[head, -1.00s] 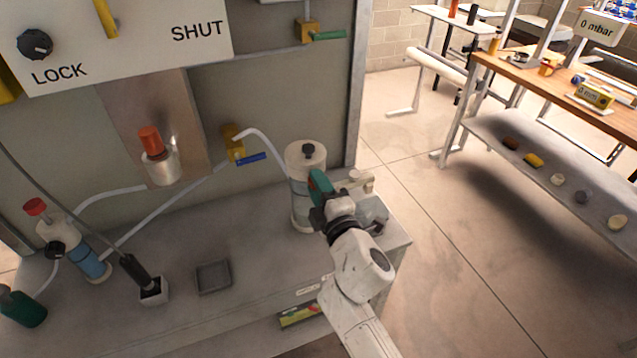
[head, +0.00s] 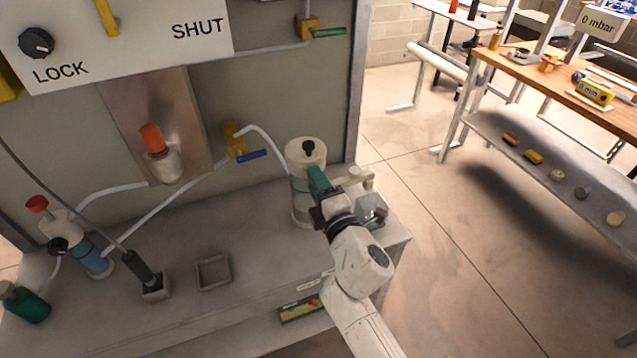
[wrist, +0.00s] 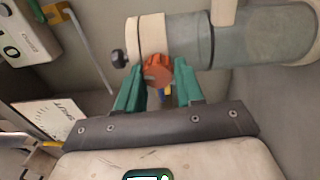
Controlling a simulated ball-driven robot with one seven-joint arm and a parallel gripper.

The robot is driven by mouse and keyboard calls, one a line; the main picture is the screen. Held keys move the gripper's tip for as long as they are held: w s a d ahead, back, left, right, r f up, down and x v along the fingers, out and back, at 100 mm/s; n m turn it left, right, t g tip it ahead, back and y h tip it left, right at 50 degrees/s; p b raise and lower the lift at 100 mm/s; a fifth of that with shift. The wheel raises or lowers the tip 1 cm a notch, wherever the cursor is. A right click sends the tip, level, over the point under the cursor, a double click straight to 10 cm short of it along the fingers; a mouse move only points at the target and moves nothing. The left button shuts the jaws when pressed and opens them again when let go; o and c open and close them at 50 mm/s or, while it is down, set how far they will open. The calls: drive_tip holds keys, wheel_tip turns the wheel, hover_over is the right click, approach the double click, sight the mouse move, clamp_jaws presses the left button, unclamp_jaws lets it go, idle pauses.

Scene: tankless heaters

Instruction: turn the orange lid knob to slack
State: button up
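The orange knob (wrist: 157,70) is a round, ridged knob on the side of a pale canister in the wrist view. The same canister (head: 298,196) stands upright on the bench's right part in the head view, where my gripper hides the orange knob. My gripper (wrist: 159,72) has green fingers standing apart, one on each side of the knob. I cannot make out firm contact. In the head view my gripper (head: 316,180) is at the canister's right side. A black knob (head: 307,147) tops the canister, and also shows in the wrist view (wrist: 118,58).
A glass-like box (head: 372,215) and a pale pipe piece (head: 354,178) stand close right of my gripper. A blue-handled valve (head: 250,155) and white hose are left of the canister. A shallow grey tray (head: 213,272) sits on the bench. An orange-capped cylinder (head: 152,140) is on the panel.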

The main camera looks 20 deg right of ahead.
drive_tip(key=o, duration=0.3)
drive_tip(key=shift+d, duration=0.1)
drive_tip(key=shift+s+f, duration=0.2)
drive_tip(key=shift+s, duration=5.2)
drive_tip(key=s+d+f+m+g+h, duration=0.5)
drive_tip(key=s+d+f+m+g, duration=0.5)
drive_tip(key=d+m, duration=0.25)
drive_tip(key=s+a+f+m+g+y, duration=0.1)
drive_tip(key=s+f+m+g, duration=0.1)
drive_tip(key=s, duration=0.4)
drive_tip(key=s+a+f+m+g+y, duration=0.2)
drive_tip(key=s+f+g, duration=0.1)
drive_tip(key=s, duration=0.3)
drive_tip(key=s+a+f+m+g+y, duration=0.1)
drive_tip(key=s+f+m+g, duration=0.1)
drive_tip(key=s, duration=0.4)
drive_tip(key=shift+a+f+m, duration=0.25)
drive_tip(key=shift+f, duration=0.05)
